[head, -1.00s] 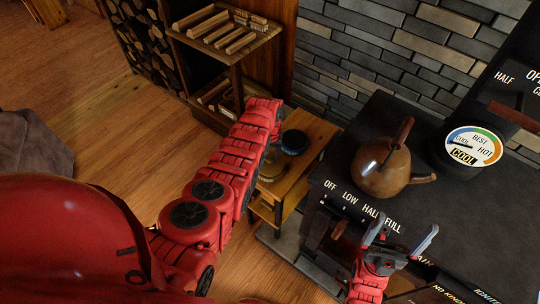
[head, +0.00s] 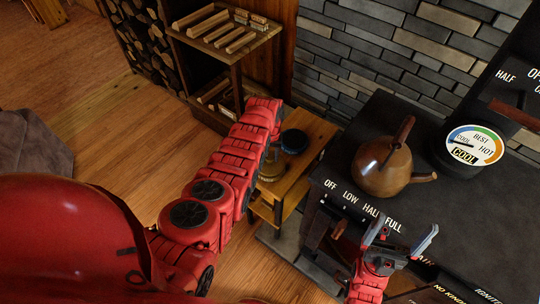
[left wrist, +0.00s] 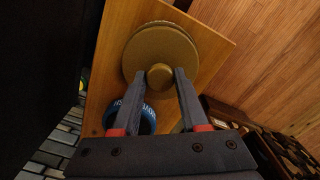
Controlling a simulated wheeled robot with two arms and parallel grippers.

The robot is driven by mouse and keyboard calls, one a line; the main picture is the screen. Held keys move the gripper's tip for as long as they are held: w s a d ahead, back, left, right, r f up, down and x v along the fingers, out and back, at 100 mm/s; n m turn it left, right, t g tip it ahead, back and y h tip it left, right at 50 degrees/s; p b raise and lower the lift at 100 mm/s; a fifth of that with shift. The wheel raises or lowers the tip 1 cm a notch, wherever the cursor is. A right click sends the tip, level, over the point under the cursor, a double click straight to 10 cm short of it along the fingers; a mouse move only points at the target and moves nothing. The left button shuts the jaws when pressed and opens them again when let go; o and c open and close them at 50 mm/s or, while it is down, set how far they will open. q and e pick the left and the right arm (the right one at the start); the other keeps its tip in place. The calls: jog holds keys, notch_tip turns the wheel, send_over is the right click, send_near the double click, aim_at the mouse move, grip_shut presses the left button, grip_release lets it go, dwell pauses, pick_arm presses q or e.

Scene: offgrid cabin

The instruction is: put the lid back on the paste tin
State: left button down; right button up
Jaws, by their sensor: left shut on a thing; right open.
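The lid is a round brass disc with a knob (left wrist: 160,38). My left gripper (left wrist: 160,76) is shut on its knob in the left wrist view. The lid shows partly in the head view (head: 271,170), beside my left arm, over the small wooden table; I cannot tell whether it touches the top. The paste tin (head: 294,141), dark with a blue rim, stands on that table just behind the lid. It also shows in the left wrist view (left wrist: 146,118), partly hidden by a finger. My right gripper (head: 400,236) is open and empty in front of the stove.
The small wooden table (head: 312,137) stands between a wooden shelf (head: 225,45) with split wood and the black stove (head: 450,215). A brown kettle (head: 382,168) and a round dial (head: 474,146) are on the stove. The floor to the left is open.

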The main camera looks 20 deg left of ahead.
aim_at(270, 157)
dwell(0.4)
pick_arm(q)
jog(key=shift+c, duration=1.7)
grip_release()
jog(key=shift+f, duration=0.1)
jog(key=o, duration=0.3)
jog(key=shift+o, duration=0.2)
jog(key=shift+r+p, duration=2.05)
jog(key=shift+r, duration=0.5)
jog(key=shift+r+p, duration=0.75)
jog(key=shift+r, duration=0.3)
